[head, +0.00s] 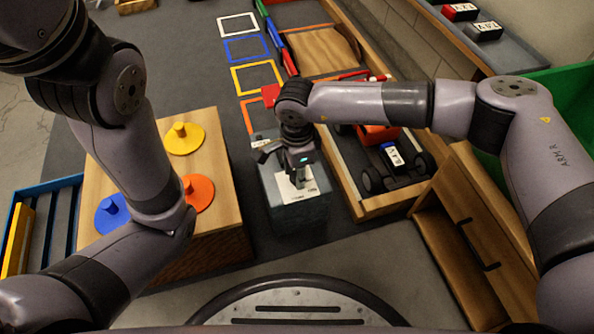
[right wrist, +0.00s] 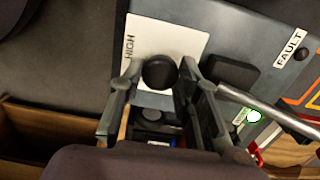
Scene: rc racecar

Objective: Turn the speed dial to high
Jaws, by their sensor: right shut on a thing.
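A grey control box (head: 305,215) stands on the dark surface at the middle in the head view. It also shows in the right wrist view, with a white plate (right wrist: 180,30) marked HIGH on its left side. A round black speed dial (right wrist: 160,72) sits at the plate. My right gripper (right wrist: 156,82) has its two fingers on either side of the dial and is shut on it. In the head view this gripper (head: 298,178) is over the box and hides the dial. The dial's pointer cannot be made out. My left arm is in the head view, but its gripper is not visible.
A wooden block with yellow (head: 185,138), orange (head: 198,193) and blue (head: 111,214) knobbed discs is left of the box. A wooden tray (head: 375,208) with a car (head: 393,160) is right.

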